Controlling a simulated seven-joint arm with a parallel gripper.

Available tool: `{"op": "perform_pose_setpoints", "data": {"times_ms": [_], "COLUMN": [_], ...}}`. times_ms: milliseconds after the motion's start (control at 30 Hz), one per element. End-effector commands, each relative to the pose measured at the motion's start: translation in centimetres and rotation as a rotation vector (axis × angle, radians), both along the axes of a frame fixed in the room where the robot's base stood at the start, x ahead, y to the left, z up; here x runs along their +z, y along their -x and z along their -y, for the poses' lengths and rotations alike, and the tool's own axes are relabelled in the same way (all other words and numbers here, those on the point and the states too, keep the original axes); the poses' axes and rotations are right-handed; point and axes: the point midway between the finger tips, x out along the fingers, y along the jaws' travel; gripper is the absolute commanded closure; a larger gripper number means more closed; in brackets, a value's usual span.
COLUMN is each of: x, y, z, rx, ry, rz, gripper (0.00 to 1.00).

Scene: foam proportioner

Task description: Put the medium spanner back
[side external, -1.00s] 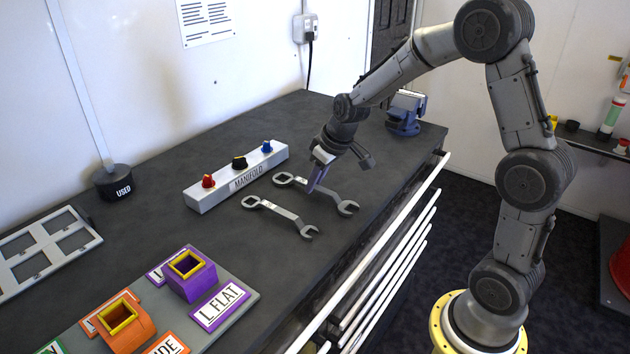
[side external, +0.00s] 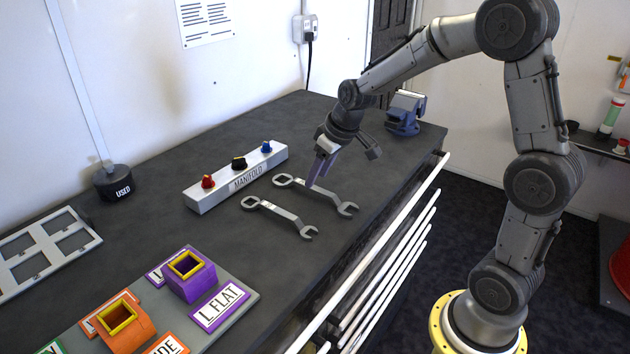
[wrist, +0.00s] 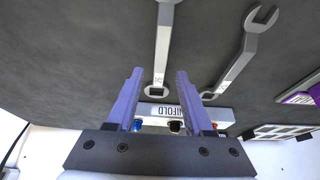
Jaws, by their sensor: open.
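Two grey open-ended spanners lie on the dark bench. The farther spanner (side external: 327,194) has its ring end near the manifold block; it also shows in the wrist view (wrist: 163,40). The nearer spanner (side external: 281,213) lies alongside it, apart, and shows to the right in the wrist view (wrist: 236,65). Their small labels are too small to read, so I cannot tell which is the medium one. My gripper (side external: 319,178) is over the farther spanner, with purple fingers apart. In the wrist view my gripper (wrist: 158,76) is open, with that spanner's shaft seen between the fingertips.
The manifold block (side external: 237,177) with red, black and blue knobs stands just left of the spanners. A blue vise (side external: 403,116) is at the far end. A black USED pot (side external: 113,183), a grey frame (side external: 45,250) and a purple block (side external: 189,279) are farther left.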

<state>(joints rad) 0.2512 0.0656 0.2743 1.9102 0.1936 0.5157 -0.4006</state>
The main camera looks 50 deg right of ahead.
Motion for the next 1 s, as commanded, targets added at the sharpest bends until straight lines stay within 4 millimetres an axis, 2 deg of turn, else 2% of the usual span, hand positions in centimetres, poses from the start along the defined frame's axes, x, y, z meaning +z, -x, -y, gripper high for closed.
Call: {"op": "perform_pose_setpoints", "data": {"times_ms": [100, 300, 533, 633, 767, 867, 1000], "x": [2.6, 6.0, 8.0, 8.8, 10.4, 11.1, 10.7], "y": [0.9, 2.4, 3.4, 4.5, 8.5, 13.1, 19.2], "z": [0.1, 0.0, 0.0, -0.8, -3.3, -5.5, -7.5], "rx": [0.0, 0.0, 0.001, 0.004, 0.01, 0.014, 0.012], "ry": [0.002, 0.002, 0.001, 0.003, 0.006, 0.008, 0.005], "rz": [0.007, 0.006, 0.002, 0.008, 0.026, 0.045, 0.07], "gripper": [0.48, 0.48, 0.48, 0.48, 0.48, 0.48, 0.48]}}
